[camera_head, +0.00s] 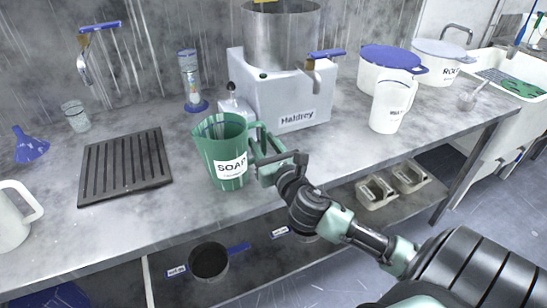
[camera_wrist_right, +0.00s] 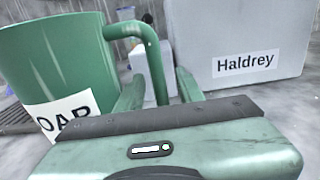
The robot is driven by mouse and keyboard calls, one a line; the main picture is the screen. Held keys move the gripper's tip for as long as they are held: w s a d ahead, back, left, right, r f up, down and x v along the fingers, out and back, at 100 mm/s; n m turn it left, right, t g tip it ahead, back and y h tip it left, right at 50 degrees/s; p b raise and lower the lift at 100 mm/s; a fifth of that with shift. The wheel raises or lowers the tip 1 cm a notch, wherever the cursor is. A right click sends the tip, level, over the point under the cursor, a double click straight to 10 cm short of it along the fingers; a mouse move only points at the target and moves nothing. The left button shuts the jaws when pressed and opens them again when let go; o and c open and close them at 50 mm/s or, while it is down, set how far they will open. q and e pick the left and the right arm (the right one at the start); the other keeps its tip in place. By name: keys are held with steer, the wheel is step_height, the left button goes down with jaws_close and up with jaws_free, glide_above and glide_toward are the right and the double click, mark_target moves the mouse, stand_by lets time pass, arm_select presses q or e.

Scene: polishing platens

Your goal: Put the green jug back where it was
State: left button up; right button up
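The green jug (camera_head: 222,150), labelled SOAP, stands upright on the grey bench near its front edge, with its handle towards the right. My right gripper (camera_head: 264,152) is at the jug's handle side. In the right wrist view the jug (camera_wrist_right: 60,60) fills the left, and its handle comes down between the two fingers of the right gripper (camera_wrist_right: 159,84). The fingers look apart, one on each side of the handle, with a gap showing. The lower end of the handle is hidden behind the gripper body. My left gripper is not in view.
A black ribbed mat (camera_head: 125,168) lies left of the jug. The Haldrey machine (camera_head: 290,105) stands behind it, with a small dispenser (camera_head: 232,105) beside it. A white jug (camera_head: 392,105) and lidded tubs (camera_head: 385,75) stand right. Bare bench lies between mat and jug.

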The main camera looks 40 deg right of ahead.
steer(key=v, duration=0.9)
steer(key=shift+s+a+b, duration=0.1)
steer(key=shift+s+b, duration=0.2)
steer(key=shift+b, duration=0.1)
stand_by(0.8)
